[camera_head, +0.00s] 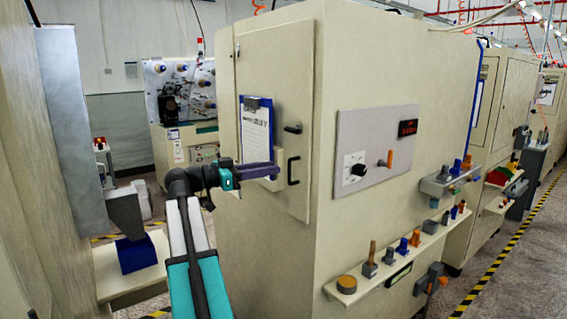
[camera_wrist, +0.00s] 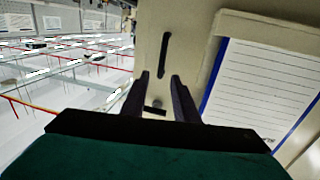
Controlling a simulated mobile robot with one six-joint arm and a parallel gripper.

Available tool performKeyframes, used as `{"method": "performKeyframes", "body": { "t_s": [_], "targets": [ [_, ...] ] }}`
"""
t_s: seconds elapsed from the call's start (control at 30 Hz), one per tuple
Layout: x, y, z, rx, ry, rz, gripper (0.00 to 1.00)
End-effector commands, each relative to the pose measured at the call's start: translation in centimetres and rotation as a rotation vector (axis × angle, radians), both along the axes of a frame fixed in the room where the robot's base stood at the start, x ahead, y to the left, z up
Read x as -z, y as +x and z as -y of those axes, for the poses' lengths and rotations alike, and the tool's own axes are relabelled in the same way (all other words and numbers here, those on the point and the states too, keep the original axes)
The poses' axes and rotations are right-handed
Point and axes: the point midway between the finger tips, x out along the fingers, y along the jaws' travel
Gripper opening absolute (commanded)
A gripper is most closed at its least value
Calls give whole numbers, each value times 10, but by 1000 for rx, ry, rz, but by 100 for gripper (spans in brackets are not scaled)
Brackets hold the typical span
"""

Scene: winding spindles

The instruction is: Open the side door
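The side door (camera_head: 270,70) is a cream panel on the left face of the large machine, and it looks shut. A black upright bar handle (camera_head: 293,170) sits near its right edge, with a small dark latch (camera_head: 292,129) above it. My gripper (camera_head: 276,172) is in front of the door, just left of the handle. In the wrist view my gripper (camera_wrist: 160,78) has its two dark fingers apart with nothing held. The long dark handle (camera_wrist: 165,55) shows past the fingertips; I cannot tell whether they touch the door.
A clipboard (camera_head: 256,130) with a white sheet hangs on the door, left of the latch; it also shows in the wrist view (camera_wrist: 260,85). The machine's front has a control panel (camera_head: 376,150) and a shelf (camera_head: 395,262) of small parts. A cream cabinet stands close on the left.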

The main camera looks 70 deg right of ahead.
Motion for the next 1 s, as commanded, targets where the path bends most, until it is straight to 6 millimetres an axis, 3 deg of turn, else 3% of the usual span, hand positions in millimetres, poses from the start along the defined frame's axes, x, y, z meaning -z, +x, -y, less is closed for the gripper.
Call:
{"method": "performKeyframes", "body": {
  "t_s": [0.4, 0.87, 1.0],
  "targets": [
    [-1, -35, 36, 0, -1, -1, 27],
    [0, -39, 41, -2, -1, 1, 27],
    [0, -39, 41, -2, -1, 1, 5]
  ]
}}
